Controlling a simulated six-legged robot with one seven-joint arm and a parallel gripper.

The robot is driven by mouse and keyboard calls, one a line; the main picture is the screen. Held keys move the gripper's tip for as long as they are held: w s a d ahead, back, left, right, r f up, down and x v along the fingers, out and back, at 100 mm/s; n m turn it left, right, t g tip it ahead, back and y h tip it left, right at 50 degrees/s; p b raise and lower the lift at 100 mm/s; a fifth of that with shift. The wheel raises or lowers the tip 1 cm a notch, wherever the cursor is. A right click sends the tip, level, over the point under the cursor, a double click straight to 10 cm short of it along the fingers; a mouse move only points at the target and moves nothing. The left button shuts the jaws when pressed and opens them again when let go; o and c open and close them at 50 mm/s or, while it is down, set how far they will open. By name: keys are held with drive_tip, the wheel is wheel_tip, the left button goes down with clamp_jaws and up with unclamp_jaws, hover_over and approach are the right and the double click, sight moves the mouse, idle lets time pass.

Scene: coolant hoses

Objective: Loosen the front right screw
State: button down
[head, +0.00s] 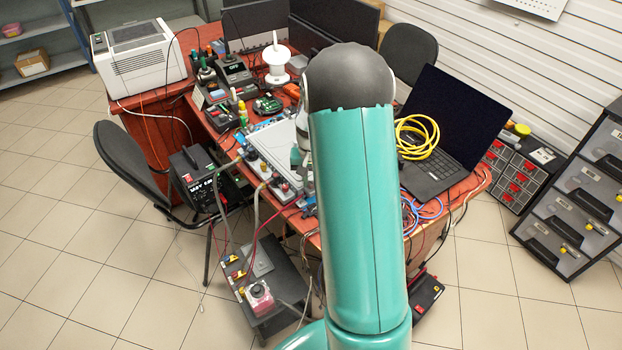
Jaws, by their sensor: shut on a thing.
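The front right screw cannot be made out; it is too small or hidden behind my teal arm. A flat pale panel (279,141) lies on the red bench, with dark blocks and hose or cable ends (262,172) along its front edge. My arm crosses the middle of the view and covers the panel's right side. A small grey part of my wrist shows at the arm's left edge, beside the panel. My gripper's fingertips are hidden behind the arm, so what they touch cannot be seen.
A low dark stand (275,282) with hoses is in front. Chairs stand left and behind. Tiled floor is free at left.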

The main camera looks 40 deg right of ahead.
drive_tip(key=n, duration=0.3)
drive_tip(key=shift+n, duration=0.4)
drive_tip(key=n, duration=0.4)
drive_tip(key=shift+n, duration=0.3)
drive_tip(key=n, duration=0.4)
drive_tip(key=shift+n, duration=2.2)
drive_tip(key=shift+a, duration=0.1)
drive_tip(key=c, duration=1.3)
unclamp_jaws()
drive_tip(key=shift+r, duration=0.15)
